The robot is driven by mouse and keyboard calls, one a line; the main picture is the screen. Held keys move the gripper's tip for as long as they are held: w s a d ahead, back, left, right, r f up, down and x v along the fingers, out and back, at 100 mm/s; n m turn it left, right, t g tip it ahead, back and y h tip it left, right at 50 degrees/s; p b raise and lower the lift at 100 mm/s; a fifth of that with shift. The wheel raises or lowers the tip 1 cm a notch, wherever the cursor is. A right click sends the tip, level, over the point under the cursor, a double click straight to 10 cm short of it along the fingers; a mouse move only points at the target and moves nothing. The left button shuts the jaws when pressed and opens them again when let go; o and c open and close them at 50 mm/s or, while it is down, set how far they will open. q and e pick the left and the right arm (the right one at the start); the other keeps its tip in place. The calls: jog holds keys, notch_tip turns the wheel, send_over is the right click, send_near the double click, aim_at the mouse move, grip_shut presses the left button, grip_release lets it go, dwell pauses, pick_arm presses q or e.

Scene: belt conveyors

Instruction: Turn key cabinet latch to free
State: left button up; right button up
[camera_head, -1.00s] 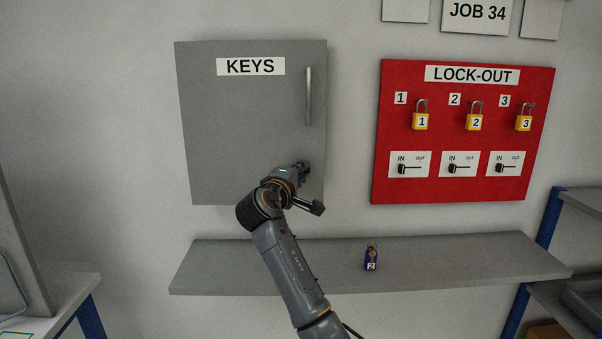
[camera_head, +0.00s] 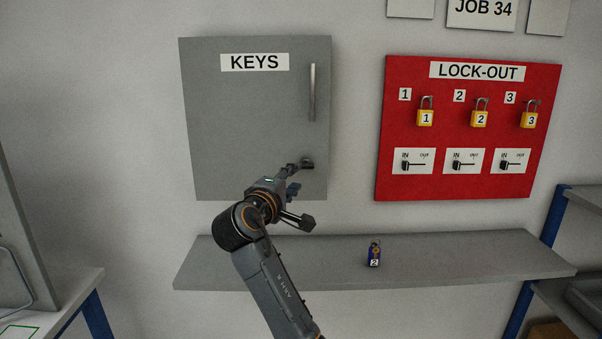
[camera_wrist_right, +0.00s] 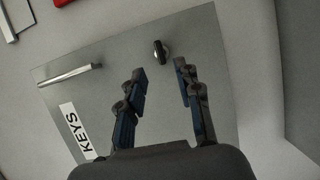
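The grey key cabinet (camera_head: 235,130) is on the wall, its door flat and closed, with a KEYS label. Its dark latch (camera_head: 307,163) sits near the lower right of the door, below the handle. In the right wrist view the latch (camera_wrist_right: 161,50) looks elongated, roughly crosswise to the handle's length. My right gripper (camera_head: 293,178) is just in front of the latch, to its lower left in the head view. In the wrist view the gripper (camera_wrist_right: 160,70) is open and empty, with the latch beyond and between the fingertips, apparently apart from them. My left gripper is out of view.
A vertical bar handle (camera_head: 312,92) is on the door. A red LOCK-OUT board (camera_head: 440,185) with yellow padlocks hangs to the right.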

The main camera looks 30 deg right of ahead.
jog(key=v, duration=0.4)
dwell(0.4)
